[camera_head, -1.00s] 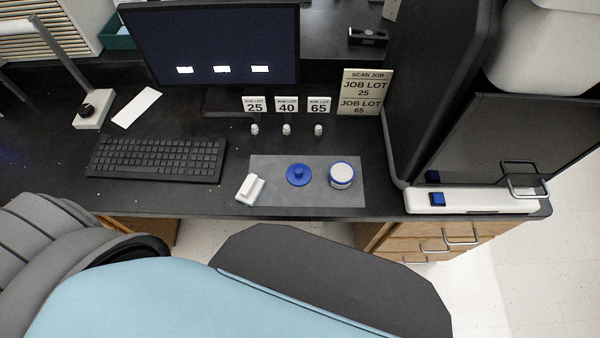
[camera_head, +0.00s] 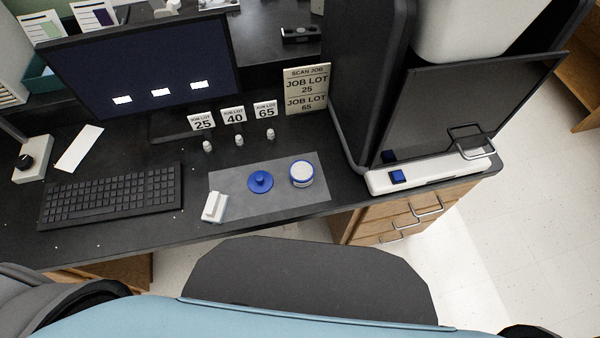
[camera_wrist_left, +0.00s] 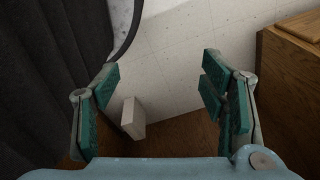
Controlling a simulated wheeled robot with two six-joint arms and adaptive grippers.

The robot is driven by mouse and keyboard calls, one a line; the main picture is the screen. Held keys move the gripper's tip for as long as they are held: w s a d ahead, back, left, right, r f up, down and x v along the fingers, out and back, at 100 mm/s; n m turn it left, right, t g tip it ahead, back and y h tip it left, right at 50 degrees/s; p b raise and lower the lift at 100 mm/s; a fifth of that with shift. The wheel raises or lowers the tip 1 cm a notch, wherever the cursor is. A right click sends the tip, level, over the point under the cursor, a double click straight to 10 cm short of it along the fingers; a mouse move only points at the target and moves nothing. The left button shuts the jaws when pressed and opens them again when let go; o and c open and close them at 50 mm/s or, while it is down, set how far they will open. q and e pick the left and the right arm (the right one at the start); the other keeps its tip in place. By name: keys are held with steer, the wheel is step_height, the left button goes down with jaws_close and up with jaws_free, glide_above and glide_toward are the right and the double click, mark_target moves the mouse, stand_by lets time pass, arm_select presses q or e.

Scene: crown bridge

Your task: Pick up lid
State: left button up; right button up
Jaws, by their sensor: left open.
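The blue lid (camera_head: 260,181), a round disc with a raised knob, lies on the grey mat (camera_head: 238,208) on the black desk. A round white container with a blue rim (camera_head: 302,173) stands just to its right on the mat. My left gripper (camera_wrist_left: 163,105) shows in the left wrist view with its teal-padded fingers wide apart and nothing between them. It points at the floor and the wooden furniture, away from the lid. Neither gripper shows in the head view.
A white block (camera_head: 214,206) sits at the mat's left edge. A keyboard (camera_head: 112,195) and monitor (camera_head: 145,75) are to the left. Several small job-lot signs and white pieces stand behind the mat. A machine with a raised dark panel (camera_head: 470,100) stands at the right.

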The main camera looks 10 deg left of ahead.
arm_select(q)
steer(key=shift+w+a+r, duration=0.1)
steer(key=shift+w+a, duration=0.05)
steer(key=shift+w, duration=0.2)
steer(key=c, duration=0.4)
steer(key=shift+t, duration=0.3)
steer(key=w+r, duration=0.1)
steer(key=w, duration=0.1)
steer(key=w+r, duration=0.1)
steer(key=w, duration=0.1)
steer(key=w+r, duration=0.1)
steer(key=w, duration=0.1)
steer(key=shift+c, duration=0.5)
step_height(320, 180, up, 33)
steer(key=m+g, duration=0.2)
steer(key=m, duration=1.2)
glide_above(259, 178)
steer(key=w, duration=0.1)
steer(key=shift+h, duration=0.4)
steer(key=f+b, duration=0.1)
steer(key=f, duration=0.3)
steer(key=f+b, duration=0.1)
steer(key=f, duration=0.4)
steer(key=f+b, duration=0.2)
steer(key=f, duration=0.2)
steer(key=shift+s+f, duration=0.15)
steer(key=shift+s, duration=0.25)
